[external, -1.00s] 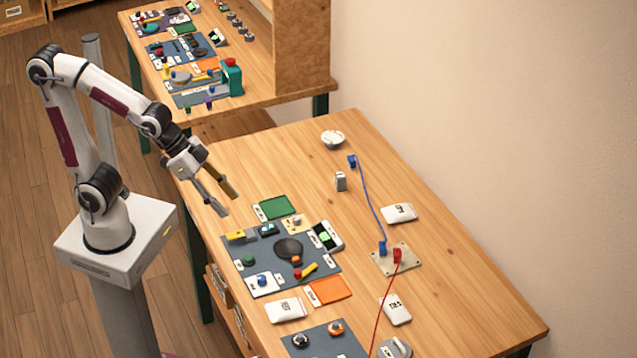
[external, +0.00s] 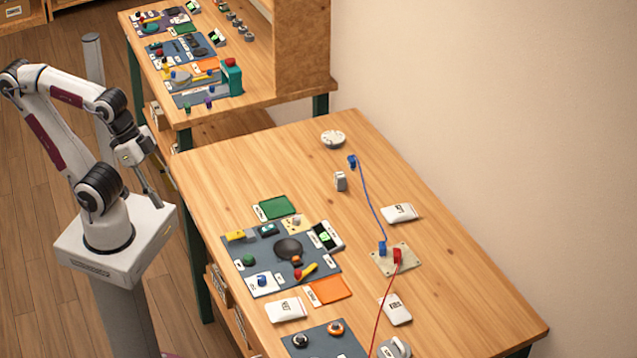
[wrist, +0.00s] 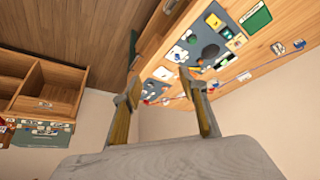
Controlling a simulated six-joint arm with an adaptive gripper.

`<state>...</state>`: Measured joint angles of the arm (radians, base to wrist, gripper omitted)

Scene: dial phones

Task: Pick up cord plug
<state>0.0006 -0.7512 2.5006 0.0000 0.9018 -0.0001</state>
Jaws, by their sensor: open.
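A blue cord plug (external: 352,161) lies at the far part of the table, at the end of a blue cord (external: 371,205). The cord's other blue plug (external: 382,248) is at a pale socket plate (external: 383,265). A red plug (external: 397,256) with a red cord is beside it on the plate. My gripper (external: 160,190) is off the table's left edge, near my base and far from the plugs. In the wrist view my gripper (wrist: 162,84) is open with nothing between its fingers. I cannot make out the plugs clearly there.
A grey panel (external: 262,243) with knobs and buttons lies left of the plate. White packets (external: 399,213), a grey block (external: 340,181) and a white round dish (external: 332,138) are nearby. The table's far left is clear. A second table (external: 262,98) stands behind.

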